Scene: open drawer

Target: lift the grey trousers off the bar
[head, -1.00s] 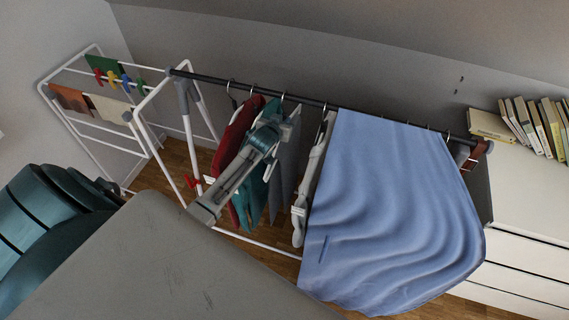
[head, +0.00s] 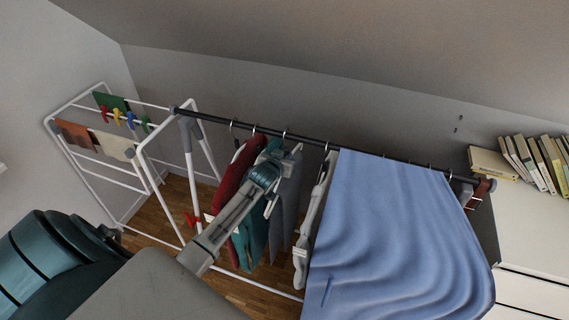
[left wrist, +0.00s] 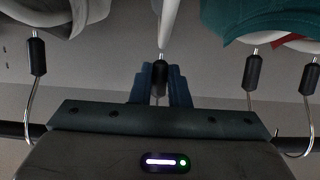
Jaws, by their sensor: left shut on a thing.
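The grey trousers (head: 288,205) hang from the dark bar (head: 245,126), between a teal garment and a white hanger. My left gripper (head: 272,172) is in front of the trousers and just below the bar in the head view, partly covering them and the teal garment. In the left wrist view, the two fingers of my left gripper (left wrist: 160,84) are shut around the neck of a pale hanger (left wrist: 167,28) seen edge-on. The hanger's hook is largely hidden behind the fingers and gripper body. My right gripper is out of view.
A red garment (head: 232,178) and the teal garment (head: 254,238) hang close on the left. The white hanger (head: 311,220) and a large blue sheet (head: 395,235) are on the right. A white drying rack (head: 55,150) stands at left; books (head: 530,165) stand at far right.

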